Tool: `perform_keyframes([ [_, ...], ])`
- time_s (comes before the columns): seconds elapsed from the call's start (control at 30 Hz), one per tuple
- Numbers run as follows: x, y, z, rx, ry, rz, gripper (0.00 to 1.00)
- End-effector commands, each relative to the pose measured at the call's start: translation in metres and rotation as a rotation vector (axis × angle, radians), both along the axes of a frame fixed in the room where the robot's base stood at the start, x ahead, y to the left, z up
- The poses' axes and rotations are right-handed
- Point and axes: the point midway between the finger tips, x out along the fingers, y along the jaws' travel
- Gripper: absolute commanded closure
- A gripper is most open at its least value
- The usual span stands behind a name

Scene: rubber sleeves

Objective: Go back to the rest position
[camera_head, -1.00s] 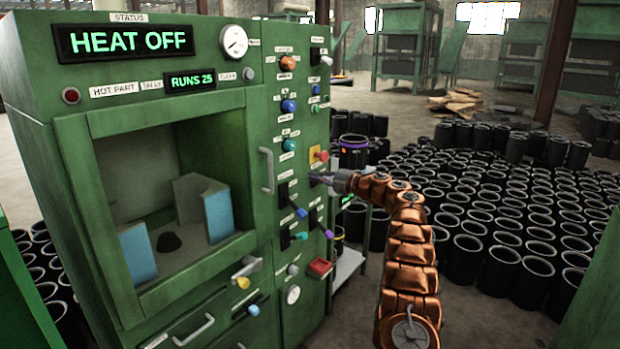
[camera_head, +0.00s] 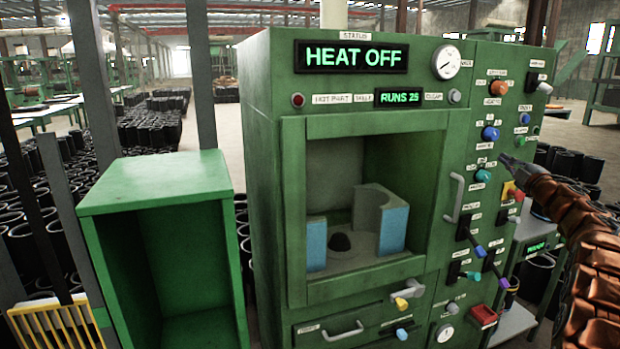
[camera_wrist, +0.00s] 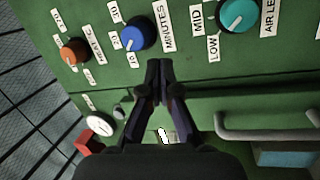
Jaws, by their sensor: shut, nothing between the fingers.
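My gripper (camera_head: 505,160) is at the right in the head view, in front of the control panel of the green machine (camera_head: 262,130). In the wrist view my gripper (camera_wrist: 160,70) is shut with its fingertips together and empty. A blue knob (camera_wrist: 139,37), an orange knob (camera_wrist: 75,50) and a teal knob (camera_wrist: 238,15) show beyond the fingertips. My orange arm comes in from the right edge of the head view. I cannot tell whether the fingertips touch the panel.
The machine has an open chamber with two blue-faced blocks, and its display (camera_head: 352,57) reads HEAT OFF. A green open cabinet (camera_head: 155,182) stands to its left. Below the knobs, levers (camera_head: 474,248) and a red box (camera_head: 483,317) stick out. Black sleeves (camera_head: 575,163) crowd the floor behind.

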Motion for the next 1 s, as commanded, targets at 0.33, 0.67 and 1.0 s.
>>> perform_keyframes([
  [0.33, -0.004, 0.021, 0.051, 0.262, 0.045, -0.209, 1.00],
  [0.67, -0.039, 0.053, 0.047, 0.504, 0.179, -0.401, 1.00],
  [1.0, -0.112, 0.106, -0.003, 0.725, 0.411, -0.590, 1.00],
])
